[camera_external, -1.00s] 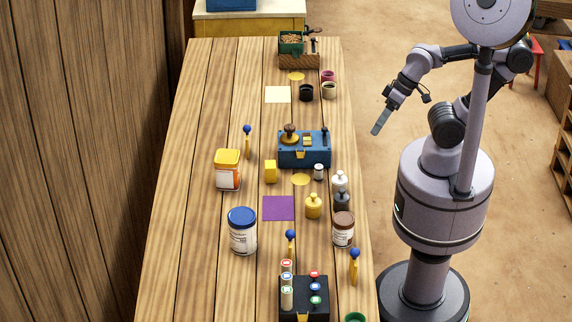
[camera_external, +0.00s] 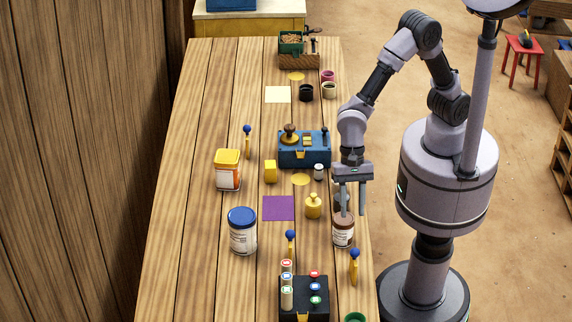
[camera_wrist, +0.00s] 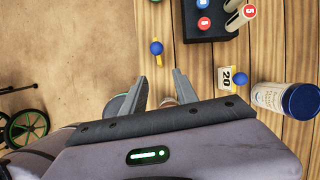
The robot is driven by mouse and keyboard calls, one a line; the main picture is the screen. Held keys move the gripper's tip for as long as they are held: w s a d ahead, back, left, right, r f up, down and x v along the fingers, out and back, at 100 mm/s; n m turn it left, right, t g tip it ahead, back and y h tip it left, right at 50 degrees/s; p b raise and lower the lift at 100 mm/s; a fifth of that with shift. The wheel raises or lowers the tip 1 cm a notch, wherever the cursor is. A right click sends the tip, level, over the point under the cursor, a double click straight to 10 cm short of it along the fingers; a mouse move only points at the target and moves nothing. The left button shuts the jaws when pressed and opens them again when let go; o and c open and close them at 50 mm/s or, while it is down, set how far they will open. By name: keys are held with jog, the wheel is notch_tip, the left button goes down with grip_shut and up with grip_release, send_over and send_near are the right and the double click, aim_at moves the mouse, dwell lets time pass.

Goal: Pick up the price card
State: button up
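A white price card (camera_wrist: 226,78) marked "20" stands in the wrist view, with a blue ball beside it. In the external view the matching blue-topped yellow stand (camera_external: 291,242) is beside the blue-lidded jar; its face is not readable there. Similar blue-topped yellow stands are at the table's right edge (camera_external: 355,266), also in the wrist view (camera_wrist: 157,50), and farther back (camera_external: 248,143); I cannot tell which one is meant. My gripper (camera_external: 353,210) points down with fingers apart and empty, over the brown-lidded jar's area. It also shows in the wrist view (camera_wrist: 160,76), apart from the card.
The brown-lidded jar (camera_external: 343,233) is close by my fingers. A blue-lidded jar (camera_external: 242,235) stands left. A black box (camera_external: 304,300) with coloured discs is in front, and a yellow weight (camera_external: 313,206) stands near a purple mat (camera_external: 278,208). The table's left side is clear.

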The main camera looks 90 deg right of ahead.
jog(key=b, duration=0.6)
send_near(353, 267)
jog(key=f, duration=0.6)
jog(key=shift+s+d+f, duration=0.2)
jog(key=shift+s+d, duration=0.05)
jog(key=shift+d, duration=0.1)
jog(key=b+x, duration=0.3)
jog(key=x, duration=0.2)
jog(key=shift+a+f, duration=0.3)
jog(key=shift+a, duration=0.05)
jog(key=shift+r, duration=0.2)
grip_shut()
